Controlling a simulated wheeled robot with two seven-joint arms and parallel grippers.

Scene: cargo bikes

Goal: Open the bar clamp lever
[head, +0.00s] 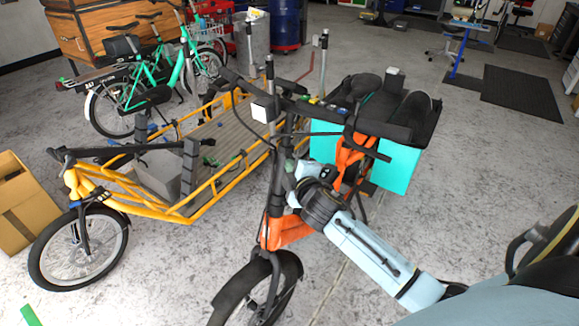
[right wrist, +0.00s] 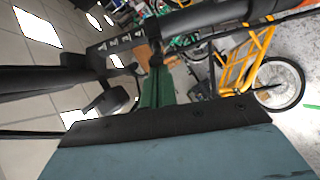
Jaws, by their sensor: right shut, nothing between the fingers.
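The orange cargo bike (head: 285,232) stands in the middle of the head view, with its black handlebar (head: 345,118) above a dark upright stem. My right gripper (head: 291,166) is beside this stem, below the handlebar. In the right wrist view its greenish fingers (right wrist: 156,72) are together, with nothing between them, close to dark bike parts. A black lever-like part (right wrist: 108,98) shows left of the fingers; I cannot tell whether it is the bar clamp lever or how far it is open. In the head view the clamp is too small to make out. My left gripper is not in view.
A yellow cargo bike (head: 120,207) with a long wooden bed stands to the left. A teal box (head: 400,168) sits behind the orange bike's handlebar. A green bike (head: 150,85) and a wooden chest (head: 95,30) are farther back.

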